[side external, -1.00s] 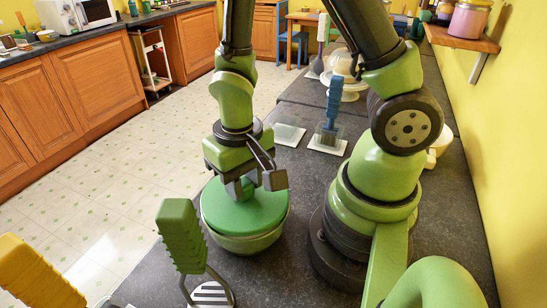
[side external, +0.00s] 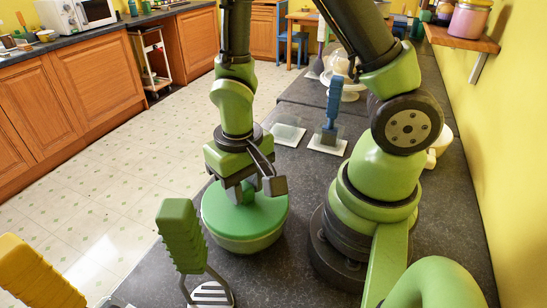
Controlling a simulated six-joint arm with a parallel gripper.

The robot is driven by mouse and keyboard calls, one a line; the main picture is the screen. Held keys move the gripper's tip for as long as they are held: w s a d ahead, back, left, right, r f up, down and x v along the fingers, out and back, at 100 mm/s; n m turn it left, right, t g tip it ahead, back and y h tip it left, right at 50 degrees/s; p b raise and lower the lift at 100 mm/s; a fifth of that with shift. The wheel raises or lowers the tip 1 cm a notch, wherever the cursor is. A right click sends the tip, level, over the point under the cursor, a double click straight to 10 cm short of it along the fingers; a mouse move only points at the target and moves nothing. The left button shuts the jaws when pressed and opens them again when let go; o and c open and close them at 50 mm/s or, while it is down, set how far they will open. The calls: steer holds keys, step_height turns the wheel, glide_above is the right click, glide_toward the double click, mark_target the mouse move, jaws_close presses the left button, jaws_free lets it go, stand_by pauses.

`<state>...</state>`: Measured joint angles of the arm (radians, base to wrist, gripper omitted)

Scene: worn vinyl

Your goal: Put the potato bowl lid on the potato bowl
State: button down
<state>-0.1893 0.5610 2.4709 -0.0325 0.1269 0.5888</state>
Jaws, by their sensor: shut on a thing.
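The potato bowl lid (side external: 262,216) is a round green disc. It lies flat over the potato bowl (side external: 246,245), a round green bowl on the dark worktop, and looks level and centred on it. Only the bowl's outer wall shows below the lid's edge; its inside is hidden. My gripper (side external: 241,194) points down over the middle of the lid, shut on its raised handle, which the fingers partly hide. I cannot tell from this angle whether the lid's rim touches the bowl all the way round.
A green-handled utensil (side external: 180,235) stands close in front of the bowl, and a yellow-handled one (side external: 35,272) is at the lower left. A blue-handled brush (side external: 331,112) stands behind on a white tile, beside a glass plate (side external: 287,134). The worktop's left edge is near the bowl.

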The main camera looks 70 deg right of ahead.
steer(key=shift+f, duration=0.1)
steer(key=c, duration=0.7)
jaws_free()
steer(key=shift+c, duration=0.2)
steer(key=shift+r, duration=4)
steer(key=s+r+t+y, duration=0.1)
steer(key=s+r+t, duration=0.1)
steer(key=r, duration=0.5)
steer(key=s+d+r+n+t+y, duration=0.1)
steer(key=s+r+t, duration=0.2)
steer(key=r+t, duration=0.2)
step_height(320, 180, up, 2)
steer(key=shift+s+r, duration=0.1)
steer(key=shift+s, duration=0.25)
